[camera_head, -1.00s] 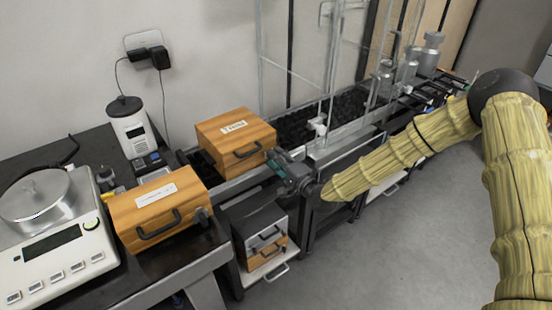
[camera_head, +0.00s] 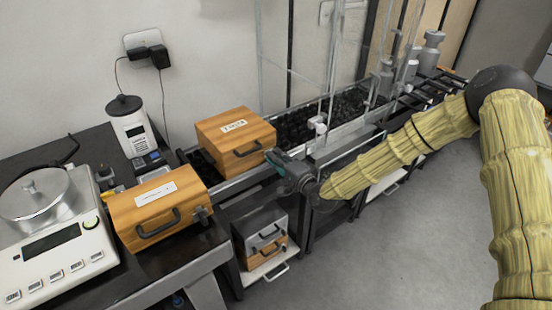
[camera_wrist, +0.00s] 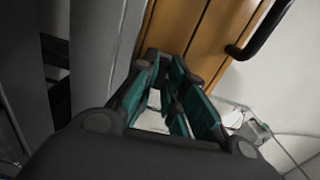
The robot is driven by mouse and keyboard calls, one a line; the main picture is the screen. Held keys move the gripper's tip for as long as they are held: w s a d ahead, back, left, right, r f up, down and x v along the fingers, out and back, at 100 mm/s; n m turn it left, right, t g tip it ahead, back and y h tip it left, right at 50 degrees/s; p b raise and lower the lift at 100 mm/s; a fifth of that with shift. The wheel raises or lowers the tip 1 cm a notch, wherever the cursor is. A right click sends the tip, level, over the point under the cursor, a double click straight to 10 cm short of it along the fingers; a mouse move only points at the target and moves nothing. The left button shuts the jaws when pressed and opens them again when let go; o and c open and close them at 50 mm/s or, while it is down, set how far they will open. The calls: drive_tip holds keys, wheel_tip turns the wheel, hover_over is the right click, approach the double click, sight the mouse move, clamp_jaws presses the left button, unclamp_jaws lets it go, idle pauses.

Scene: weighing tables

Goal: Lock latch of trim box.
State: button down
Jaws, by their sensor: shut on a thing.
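Two wooden boxes with dark handles and white labels stand in the head view. The label on the far box (camera_head: 236,143) is too small to read surely; I take this one as the trim box. Its lid looks down. My gripper (camera_head: 273,160) is at the right side of this box, close against it. In the wrist view my gripper (camera_wrist: 167,66) has its teal-padded fingers close together beside the wooden wall (camera_wrist: 180,28), with the dark handle (camera_wrist: 262,32) at upper right. The fingers are shut on the latch, which they mostly hide.
The near wooden box (camera_head: 160,206) sits on the dark table beside a scale (camera_head: 62,243). A conveyor (camera_head: 345,128) with a clear frame runs behind my gripper. Open floor lies at lower right.

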drive_tip(key=shift+n+b, duration=2.75)
drive_tip(key=shift+n, duration=5.95)
drive_tip(key=c, duration=1.5)
unclamp_jaws()
drive_tip(key=shift+f, duration=0.1)
drive_tip(key=v, duration=1.2)
